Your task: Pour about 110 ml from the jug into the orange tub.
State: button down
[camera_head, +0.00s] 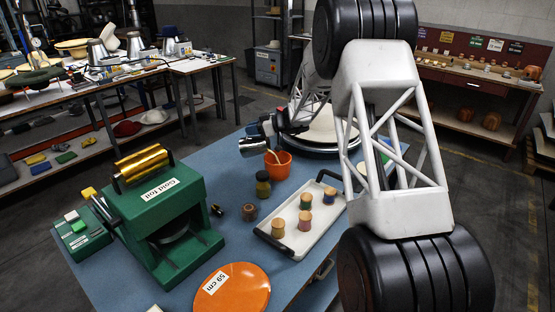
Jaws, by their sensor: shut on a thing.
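The orange tub (278,164) stands on the blue table, left of the black-handled tray. A thin pale strip shows at its mouth; I cannot tell whether it is a stick or liquid. A shiny metal jug (252,147) is just left of the tub and a little higher in the picture. It looks tilted, but its mouth and contents cannot be made out. My gripper (268,128) is shut on the jug, at its upper right side. The fingers are small and dark here, and the level in the tub is hidden.
Two small jars, one dark (263,184), stand in front of the tub. A green foil press (165,215) stands left, an orange disc (232,291) in front. A pale round thing (318,128) lies behind.

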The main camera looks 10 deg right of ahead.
aim_at(242, 139)
jog(key=shift+w+a+f+h, duration=0.15)
jog(key=shift+a+h, duration=0.15)
jog(key=shift+a, duration=0.3)
jog(key=shift+w+a+g+h, duration=0.1)
jog(key=shift+a+g+h, duration=0.2)
jog(key=shift+a+h, duration=0.3)
jog(key=shift+w+a+f+h, duration=0.15)
jog(key=shift+a+f+h, duration=0.3)
jog(key=shift+h, duration=0.35)
jog(key=shift+a+f, duration=0.1)
jog(key=shift+f, duration=0.05)
jog(key=shift+w+a+g+h, duration=0.15)
jog(key=shift+a+g+h, duration=0.25)
jog(key=shift+h, duration=0.6)
jog(key=shift+a+f, duration=0.1)
jog(key=shift+f, duration=0.05)
jog(key=shift+w+a+f+g+h, duration=0.35)
jog(key=shift+a+f+h, duration=0.85)
jog(key=shift+f+h, duration=0.5)
jog(key=shift+w+a+f+g+h, duration=0.25)
jog(key=shift+a+f+h, duration=1)
jog(key=shift+f, duration=0.75)
jog(key=shift+w+a+f+g+h, duration=0.25)
jog(key=shift+a+f+g+h, duration=0.15)
jog(key=shift+a+f+h, duration=1)
